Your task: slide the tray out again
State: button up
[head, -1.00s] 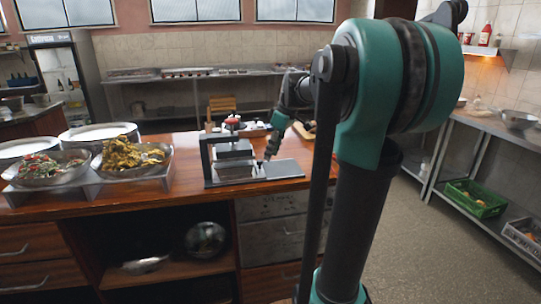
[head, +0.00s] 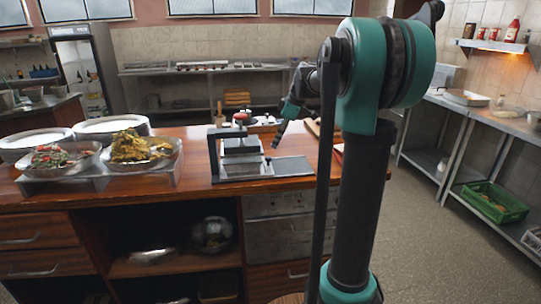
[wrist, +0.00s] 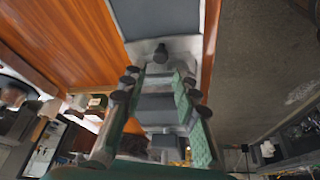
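A press-like device with a dark frame (head: 213,152) stands on the wooden counter, with a red-topped knob above it. A light metal tray (head: 240,168) sits inside the frame, under the grey block (head: 240,145). The dark base plate (head: 290,167) to its right is bare. My gripper (head: 277,143) hangs tilted above and behind that plate, apart from the tray. The wrist view shows my gripper (wrist: 155,150) with its green-padded fingers spread and nothing clearly held. That view is blurred, and I cannot tell the tray in it.
Food dishes (head: 142,160) and stacked plates (head: 112,125) stand on a metal stand to the left. The wooden counter (head: 190,187) is clear in front of the device. Open shelves and drawers lie below. A green crate (head: 493,200) sits on the right-hand rack.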

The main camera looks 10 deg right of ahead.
aim_at(269, 157)
jog(key=x, duration=0.7)
jog(key=shift+a, duration=0.1)
jog(key=shift+c, duration=0.4)
grip_shut()
